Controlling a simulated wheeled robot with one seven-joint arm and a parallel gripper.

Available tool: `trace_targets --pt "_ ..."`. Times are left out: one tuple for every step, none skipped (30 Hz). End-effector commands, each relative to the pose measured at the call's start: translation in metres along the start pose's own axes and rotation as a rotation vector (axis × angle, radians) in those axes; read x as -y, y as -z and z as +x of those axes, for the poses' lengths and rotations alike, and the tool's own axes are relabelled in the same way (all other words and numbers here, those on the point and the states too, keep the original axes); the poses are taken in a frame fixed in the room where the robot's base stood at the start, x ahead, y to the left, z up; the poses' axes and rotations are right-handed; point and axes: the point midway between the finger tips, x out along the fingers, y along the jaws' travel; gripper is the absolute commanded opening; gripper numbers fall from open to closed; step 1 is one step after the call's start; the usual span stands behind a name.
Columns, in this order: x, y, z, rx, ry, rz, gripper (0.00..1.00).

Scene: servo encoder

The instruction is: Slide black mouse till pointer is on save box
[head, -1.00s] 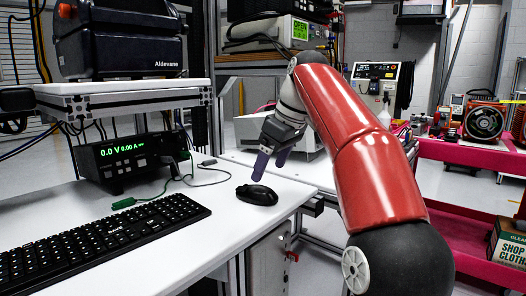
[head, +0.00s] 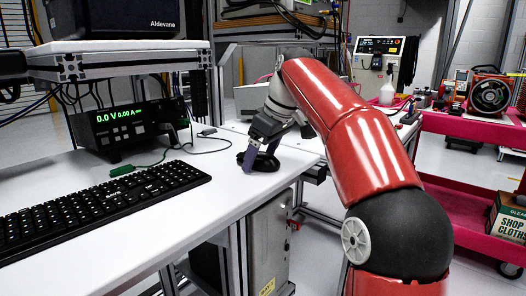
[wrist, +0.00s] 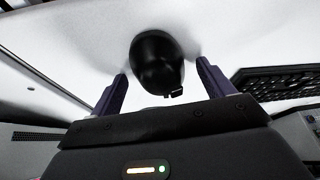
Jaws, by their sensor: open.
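The black mouse (head: 265,163) lies on the white bench top near its right edge, right of the keyboard. My gripper (head: 259,160) is lowered over it with its purple fingers pointing down, partly hiding it. In the wrist view the mouse (wrist: 157,60) sits between the two open fingers (wrist: 162,68), with a visible gap on each side. The gripper is open and holds nothing. No monitor, pointer or save box shows in these views.
A black keyboard (head: 95,213) lies left on the bench. A power supply (head: 125,126) with a green display stands under a raised shelf (head: 110,63). A pink cart (head: 460,195) stands right, beyond the bench edge.

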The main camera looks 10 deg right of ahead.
Motion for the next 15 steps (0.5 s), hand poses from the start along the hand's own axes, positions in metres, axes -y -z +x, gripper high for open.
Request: trace_targets --pt "0.0001 0.0001 -0.0001 0.0 0.0 0.0 0.81" --pt "0.0001 0.0001 -0.0001 0.0 0.0 0.0 0.78" --pt "0.0001 0.0 -0.0001 0.0 0.0 0.0 0.73" --pt "0.0001 0.0001 -0.0002 0.0 0.0 0.0 0.69" --pt "0.0001 0.0 -0.0002 0.0 0.0 0.0 0.65" --pt "0.0001 0.0 -0.0002 0.0 0.0 0.0 0.6" --pt "0.0001 0.0 -0.0002 0.0 0.0 0.0 0.56" --pt "0.0001 0.0 -0.0002 0.0 0.0 0.0 0.52" --pt "0.0 0.0 -0.0002 0.0 0.0 0.0 0.46" --pt "0.0 0.0 -0.0001 0.0 0.0 0.0 0.43" --pt "0.0 0.0 -0.0002 0.0 0.0 0.0 0.39" --pt "0.0 0.0 -0.0001 0.0 0.0 0.0 0.33" --pt "0.0 0.0 -0.0001 0.0 0.0 0.0 0.31" --pt "0.0 0.0 -0.0002 0.0 0.0 0.0 0.31" --pt "-0.0004 -0.0001 -0.0004 0.0 0.0 0.0 0.31"
